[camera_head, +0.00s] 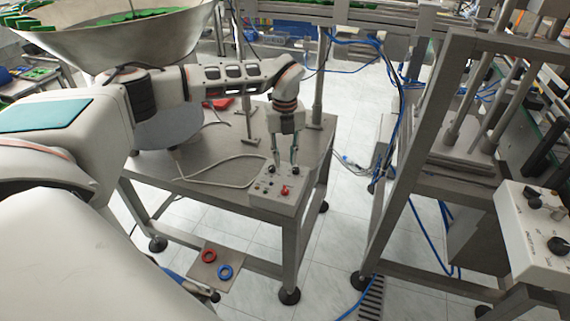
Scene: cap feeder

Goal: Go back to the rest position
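My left arm reaches in from the left over the grey metal table (190,176). My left gripper (285,168) points down at the white control box (276,199) on the table's front right corner. Its two fingers are apart, with the tips at or just above the knobs on the box's top; I cannot tell if they touch. A red knob (284,190) shows on the box, to the front of the fingers. Nothing shows between the fingers. My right gripper is not in view.
A large metal feeder bowl (130,45) with green caps stands behind my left arm. A metal frame (420,140) with blue cables rises on the right. Another control box (535,235) is at the far right. A small plate with a red ring (209,255) and blue ring (225,271) is below.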

